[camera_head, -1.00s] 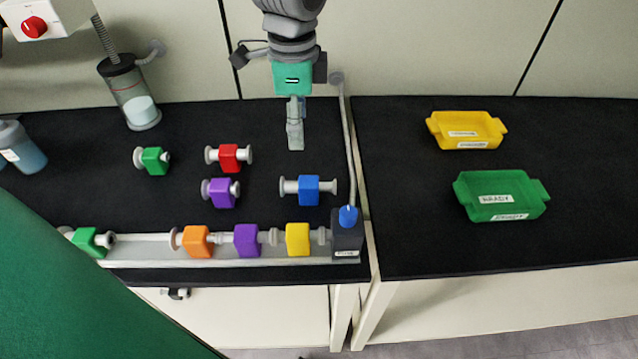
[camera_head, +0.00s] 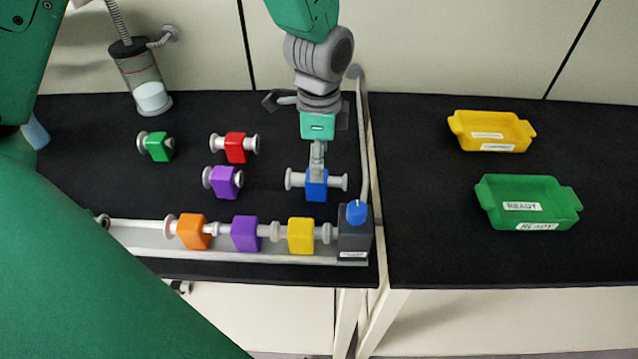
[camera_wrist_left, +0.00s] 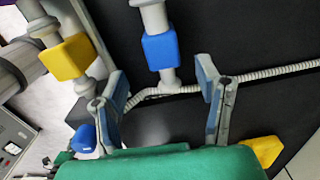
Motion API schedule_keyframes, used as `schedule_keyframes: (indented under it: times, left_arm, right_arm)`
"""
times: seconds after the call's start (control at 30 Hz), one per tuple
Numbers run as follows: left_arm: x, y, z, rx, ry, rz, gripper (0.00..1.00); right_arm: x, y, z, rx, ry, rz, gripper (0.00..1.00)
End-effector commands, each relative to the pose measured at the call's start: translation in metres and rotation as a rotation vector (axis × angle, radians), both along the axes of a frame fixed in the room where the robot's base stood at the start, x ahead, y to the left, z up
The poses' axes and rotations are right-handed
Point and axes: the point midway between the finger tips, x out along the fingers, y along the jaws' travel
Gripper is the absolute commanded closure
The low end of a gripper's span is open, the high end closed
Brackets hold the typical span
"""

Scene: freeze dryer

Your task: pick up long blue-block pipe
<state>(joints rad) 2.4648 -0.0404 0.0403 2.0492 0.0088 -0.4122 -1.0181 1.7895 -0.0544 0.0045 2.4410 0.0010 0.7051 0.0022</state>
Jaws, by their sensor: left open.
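The long blue-block pipe (camera_head: 316,190) lies on the black bench with its grey ends pointing left and right. My left gripper (camera_head: 318,172) points down over its blue block in the head view and covers part of it. In the left wrist view the blue block (camera_wrist_left: 160,50) is ahead of my left gripper (camera_wrist_left: 162,88), whose two fingers are spread apart with nothing between the tips but the pipe's lower end. Whether a finger touches the pipe cannot be told. My right gripper is not in view.
A row of orange, purple and yellow block pipes (camera_head: 301,236) runs along the front rail, ending at a dark box with a blue knob (camera_head: 356,213). Loose red (camera_head: 236,148), purple (camera_head: 227,182) and green (camera_head: 158,147) pieces lie left. Yellow (camera_head: 519,144) and green (camera_head: 566,217) trays stand right.

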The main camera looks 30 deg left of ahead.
Motion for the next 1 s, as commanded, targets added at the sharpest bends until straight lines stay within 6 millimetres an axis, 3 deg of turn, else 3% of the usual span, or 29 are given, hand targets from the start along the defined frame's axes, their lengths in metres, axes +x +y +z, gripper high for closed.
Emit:
schedule_keyframes:
  times: [0.4,0.67,0.7,0.87,1.0]
  left_arm:
    - [0.001,0.005,-0.051,-0.003,0.002,0.002,0.41]
    - [0.001,0.002,-0.053,-0.001,-0.002,0.002,0.41]
    - [0.001,0.001,-0.052,0.0,-0.001,0.002,0.45]
    - [0.001,0.003,-0.053,-0.002,-0.001,0.002,1.0]
    - [0.002,0.004,-0.053,-0.003,-0.001,0.002,1.0]
  right_arm:
    - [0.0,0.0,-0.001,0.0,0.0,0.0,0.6]
    - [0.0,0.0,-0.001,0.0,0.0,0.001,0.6]
    - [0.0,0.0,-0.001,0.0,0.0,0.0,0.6]
    - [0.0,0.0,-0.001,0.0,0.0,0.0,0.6]
    - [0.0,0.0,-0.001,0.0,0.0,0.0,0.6]
